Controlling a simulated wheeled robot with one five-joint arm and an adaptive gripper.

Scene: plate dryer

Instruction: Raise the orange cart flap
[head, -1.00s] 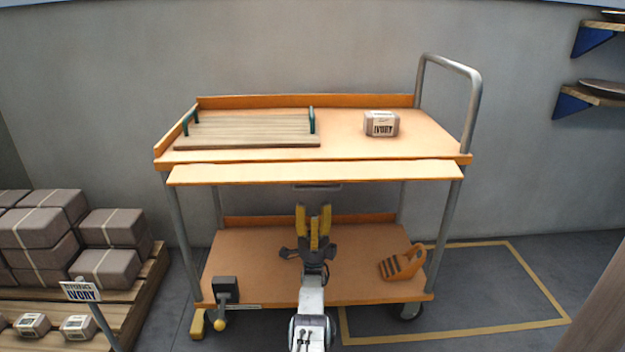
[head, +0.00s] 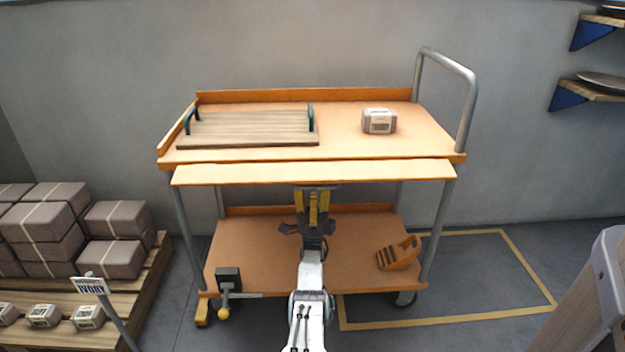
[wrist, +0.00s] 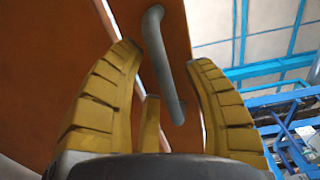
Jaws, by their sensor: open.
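The orange cart flap (head: 315,173) runs along the front edge of the cart's top deck and looks tilted outward. A grey bar handle (head: 330,186) sits under its lower edge. My gripper (head: 314,195) is just below the flap at the handle, in front of the lower shelf. In the wrist view the yellow fingers (wrist: 168,75) are open, with the grey handle (wrist: 166,65) between their tips and the orange flap (wrist: 178,28) behind it. I cannot tell whether the fingers touch the handle.
The cart's top deck (head: 350,150) holds a wooden tray (head: 250,130) and a small labelled box (head: 379,121). The lower shelf (head: 260,245) holds an orange wedge (head: 398,253). Stacked parcels (head: 45,220) stand on a pallet at left. A grey object (head: 610,270) intrudes at right.

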